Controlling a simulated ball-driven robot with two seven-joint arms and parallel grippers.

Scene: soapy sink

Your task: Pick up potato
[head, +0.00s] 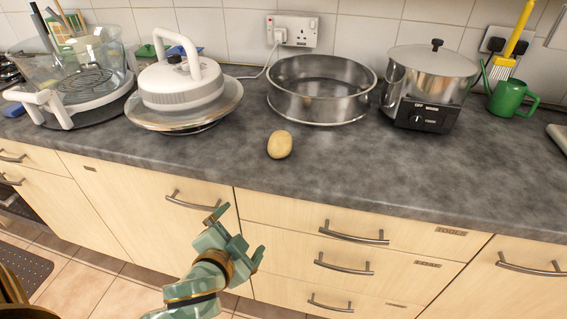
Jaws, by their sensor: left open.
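The potato (280,145) is a small, pale tan, rounded lump on the grey countertop (330,175), in the middle of the head view. Nothing touches it. My left gripper (238,226) is green with brown bands. It is open and empty, in front of the wooden drawer fronts. In the picture it is below and to the left of the potato, apart from it. My right gripper is not in the head view.
Behind the potato stands a round metal steamer ring (322,90). A white-handled lid (182,85) and a clear bowl (85,65) are at left. A lidded metal pot on a heater (430,85) and a green watering can (510,97) are at right. The counter's front is clear.

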